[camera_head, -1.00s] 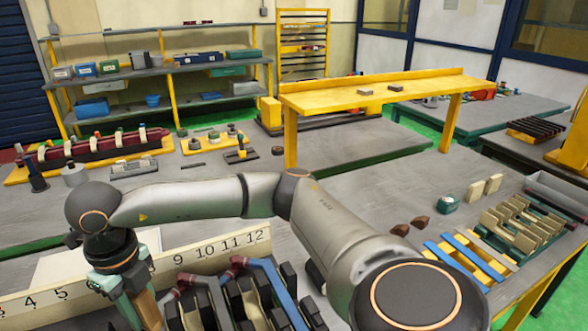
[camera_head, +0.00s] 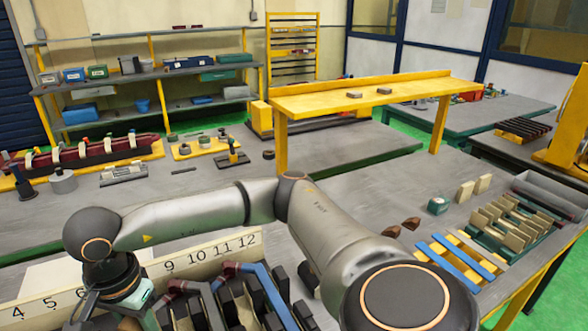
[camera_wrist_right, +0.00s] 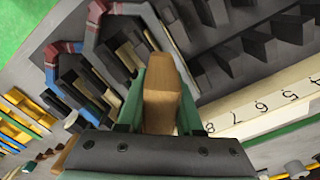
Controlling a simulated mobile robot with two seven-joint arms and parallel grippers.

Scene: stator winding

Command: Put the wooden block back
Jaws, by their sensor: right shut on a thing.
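My right gripper (camera_wrist_right: 160,92) is shut on the wooden block (camera_wrist_right: 161,100), which sits between its green fingers in the right wrist view. In the head view the gripper (camera_head: 125,305) is at the lower left, and the block is hardly visible there. Gripper and block are over the dark slotted stator (camera_head: 215,305), near its numbered pale strip (camera_head: 205,258). The strip also shows in the right wrist view (camera_wrist_right: 250,115). I cannot tell whether the block touches a slot. My left gripper is not in view.
Blue and red coil pieces (camera_head: 268,290) lie across the stator. At the right are a rack of pale blocks (camera_head: 505,225), blue bars (camera_head: 470,257), brown pieces (camera_head: 411,223) and a green tape dispenser (camera_head: 438,206). A raised yellow bench (camera_head: 375,95) stands behind. The mid-table is mostly clear.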

